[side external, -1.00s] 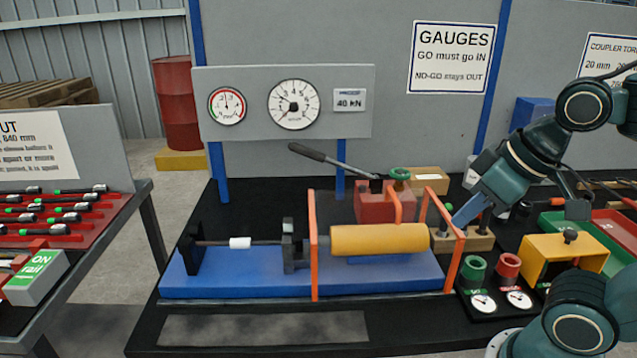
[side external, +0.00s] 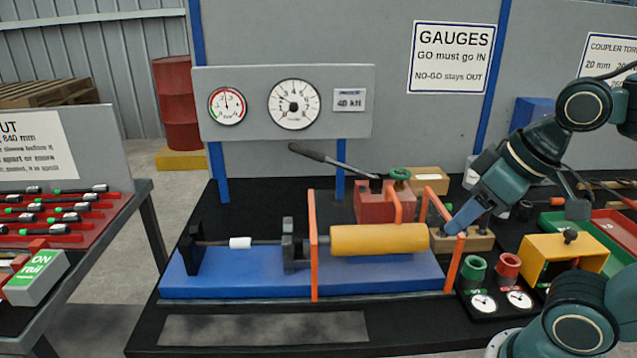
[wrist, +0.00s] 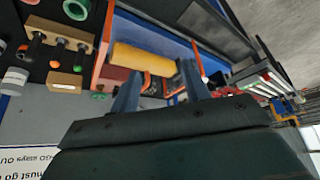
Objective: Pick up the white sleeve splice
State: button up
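The white sleeve splice (side external: 240,243) is a short white cylinder around a thin bar, at the left of the blue test bench (side external: 220,283). My gripper (side external: 455,226) is far to its right, beyond the yellow cylinder (side external: 380,239), low over a wooden block (side external: 478,240) by the orange frame. In the wrist view my two fingers (wrist: 159,70) stand well apart with nothing held between them. The yellow cylinder (wrist: 145,58) shows beyond the fingertips. I cannot clearly make out the sleeve splice in the wrist view.
Orange frames (side external: 313,250) surround the yellow cylinder. A red pump with a long lever (side external: 335,160) stands behind it. Green (side external: 473,269) and red (side external: 507,267) ring gauges and a yellow box (side external: 540,257) are at the right. The dark bench front is mostly clear.

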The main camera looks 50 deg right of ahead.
jog(key=w+a+r+n+y, duration=0.1)
jog(key=w+r, duration=0.1)
jog(key=w, duration=0.3)
jog(key=w+a+r+n, duration=0.2)
jog(key=w, duration=0.3)
jog(key=n+g+y, duration=0.2)
jog(key=n, duration=0.4)
send_over(241, 239)
jog(key=s+d, duration=0.4)
notch_tip(241, 239, down, 7)
jog(key=shift+f, duration=0.15)
jog(key=shift+w+a, duration=0.1)
jog(key=shift+s+x, duration=0.15)
jog(key=shift+x, duration=3.3)
jog(key=shift+s+x, duration=0.2)
jog(key=shift+x, duration=3.2)
jog(key=shift+f, duration=0.1)
grip_shut()
